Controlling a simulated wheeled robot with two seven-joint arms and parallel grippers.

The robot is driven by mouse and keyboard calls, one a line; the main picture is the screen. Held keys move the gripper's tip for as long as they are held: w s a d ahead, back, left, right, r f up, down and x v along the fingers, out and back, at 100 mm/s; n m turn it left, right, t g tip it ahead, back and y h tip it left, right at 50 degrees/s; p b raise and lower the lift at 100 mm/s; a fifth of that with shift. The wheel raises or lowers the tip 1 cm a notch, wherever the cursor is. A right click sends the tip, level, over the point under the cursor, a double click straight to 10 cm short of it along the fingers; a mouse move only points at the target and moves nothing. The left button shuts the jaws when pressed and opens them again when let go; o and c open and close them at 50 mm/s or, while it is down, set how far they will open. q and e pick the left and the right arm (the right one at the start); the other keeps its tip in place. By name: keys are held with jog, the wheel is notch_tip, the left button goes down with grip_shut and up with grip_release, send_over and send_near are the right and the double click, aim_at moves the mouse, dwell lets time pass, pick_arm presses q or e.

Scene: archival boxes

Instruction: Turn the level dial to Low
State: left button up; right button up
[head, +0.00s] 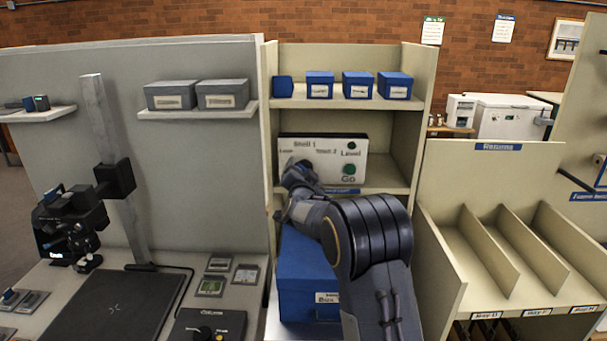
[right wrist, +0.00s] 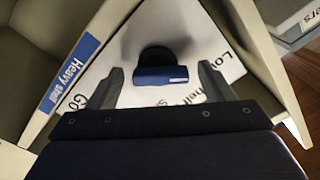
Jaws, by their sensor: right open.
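The white control panel (head: 376,163) stands on the shelf unit, with "Shelf 1", "Shelf 2", "Level" and "Go" lettering and green round buttons (head: 349,169) at its right. My right gripper (head: 297,170) is at the panel's left part and hides the dial there in the head view. In the right wrist view, the dial (right wrist: 160,75) is a dark round knob with a blue bar grip. The open fingers of my right gripper (right wrist: 162,84) stand on either side of the bar, with gaps. Part of a "Low…" label shows to its right. My left gripper is out of view.
Small blue boxes (head: 358,84) stand on the shelf above. A large blue box (head: 306,262) sits below, partly behind my right arm. A copy stand (head: 112,175) is at left, and a slotted returns rack (head: 490,250) at right.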

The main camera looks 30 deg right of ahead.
jog(key=b+v, duration=0.2)
jog(key=v, duration=0.6)
jog(key=shift+w, duration=0.1)
dwell(0.3)
